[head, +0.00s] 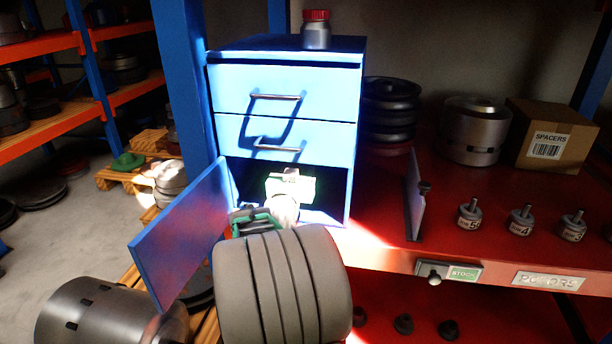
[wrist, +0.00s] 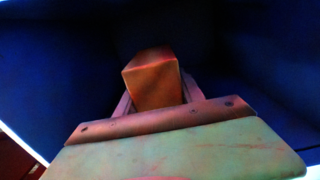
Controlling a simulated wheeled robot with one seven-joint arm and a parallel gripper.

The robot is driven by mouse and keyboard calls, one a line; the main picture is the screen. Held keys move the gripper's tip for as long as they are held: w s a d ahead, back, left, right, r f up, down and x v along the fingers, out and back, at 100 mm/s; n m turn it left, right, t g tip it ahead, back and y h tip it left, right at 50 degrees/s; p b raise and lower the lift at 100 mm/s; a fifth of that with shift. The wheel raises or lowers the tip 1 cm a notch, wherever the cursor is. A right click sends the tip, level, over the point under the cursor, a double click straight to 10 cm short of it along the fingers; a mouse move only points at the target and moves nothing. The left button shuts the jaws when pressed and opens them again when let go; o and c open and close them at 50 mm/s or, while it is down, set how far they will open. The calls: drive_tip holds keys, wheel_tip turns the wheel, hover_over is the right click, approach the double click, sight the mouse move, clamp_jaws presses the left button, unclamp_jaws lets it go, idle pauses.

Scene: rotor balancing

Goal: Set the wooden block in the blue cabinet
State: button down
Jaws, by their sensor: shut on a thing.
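The blue cabinet (head: 290,90) stands on the red shelf, with two shut drawers above and an open compartment below. Its door (head: 182,240) is swung open to the left. My gripper (head: 290,176) reaches into the lower compartment; my arm hides part of the opening. In the wrist view the wooden block (wrist: 153,80) is between the fingers of my gripper (wrist: 158,98), with dark blue cabinet walls around it. My gripper is shut on the block. Whether the block touches the compartment floor cannot be told.
A red-lidded jar (head: 316,32) stands on the cabinet top. To the right on the red shelf (head: 375,235) are an upright plate (head: 414,196), several labelled weights (head: 521,221), a metal cylinder (head: 476,130) and a spacers box (head: 551,135). The open door stands close to my arm.

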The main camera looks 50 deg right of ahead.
drive_tip(key=shift+w+d+f+b, duration=0.1)
drive_tip(key=shift+d+f+b, duration=0.2)
drive_tip(key=shift+f+b, duration=0.5)
drive_tip(key=shift+a+f, duration=0.2)
drive_tip(key=shift+f, duration=0.1)
wheel_tip(320, 180, down, 4)
drive_tip(key=shift+d+f+b, duration=0.1)
drive_tip(key=shift+f+b, duration=0.05)
drive_tip(key=shift+b, duration=0.95)
drive_tip(key=shift+d+f, duration=0.15)
drive_tip(key=shift+f, duration=0.15)
drive_tip(key=shift+f, duration=0.15)
drive_tip(key=c, duration=0.7)
unclamp_jaws()
